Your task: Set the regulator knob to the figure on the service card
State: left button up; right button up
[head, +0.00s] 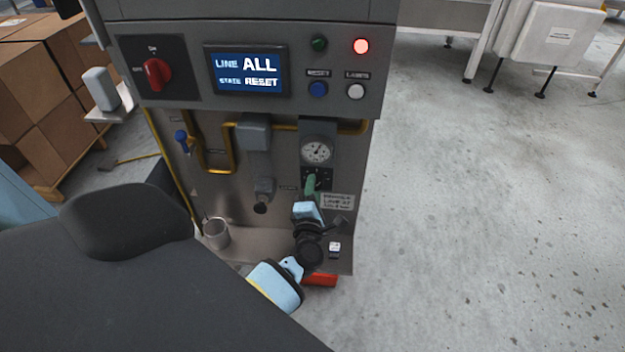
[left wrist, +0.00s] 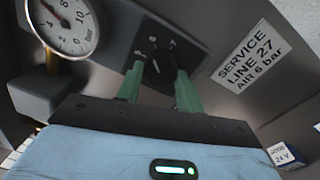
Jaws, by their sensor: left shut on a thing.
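The regulator knob (left wrist: 159,70) is black, on a dark plate with figures around it. In the left wrist view the green fingers of my left gripper (left wrist: 160,86) stand on either side of it, shut on it. In the head view my left gripper (head: 311,183) hides the knob, just below the round gauge (head: 316,151). The gauge, marked in bar, also shows in the left wrist view (left wrist: 65,20). The service card (left wrist: 246,57) reads "SERVICE LINE 27 AIR 6 bar"; it also shows in the head view (head: 338,201), right of the gripper. My right gripper is not in view.
Above is a panel with a red rotary switch (head: 157,74), a screen (head: 247,72) reading "LINE ALL STATE RESET", and a lit red lamp (head: 361,46). A blue-handled valve (head: 182,140) and a metal cup (head: 216,233) are at left. A small "24 V" block (left wrist: 289,155) sits lower right.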

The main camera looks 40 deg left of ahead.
pick_arm(q)
jog(key=shift+m, duration=0.4)
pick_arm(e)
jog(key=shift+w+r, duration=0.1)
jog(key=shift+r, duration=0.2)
pick_arm(q)
jog(key=o, duration=1)
jog(key=shift+v, duration=3.9)
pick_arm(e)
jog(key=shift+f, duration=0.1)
